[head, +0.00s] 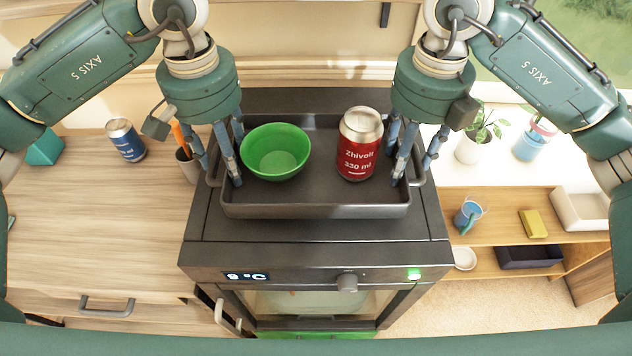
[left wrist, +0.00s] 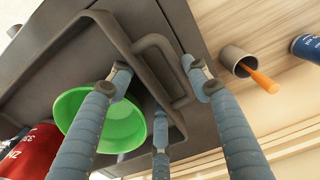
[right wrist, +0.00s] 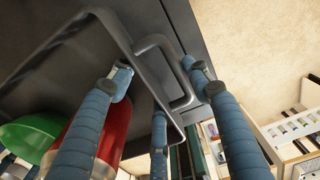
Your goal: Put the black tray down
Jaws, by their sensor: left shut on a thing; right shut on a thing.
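The black tray (head: 318,211) is over the dark top of an oven-like appliance (head: 315,254), level; whether it touches the top I cannot tell. It carries a green bowl (head: 275,152) on its left part and a red can (head: 359,145) upright on its right part. My left gripper (head: 222,165) is shut on the tray's left handle, which also shows in the left wrist view (left wrist: 160,65). My right gripper (head: 411,165) is shut on the right handle, which shows in the right wrist view (right wrist: 165,70).
A wooden counter on the left holds a blue can (head: 126,141), a cup (head: 188,165) with an orange item and a teal block (head: 45,147). On the right are a white surface with a potted plant (head: 472,148) and a lower shelf (head: 510,229) with small items.

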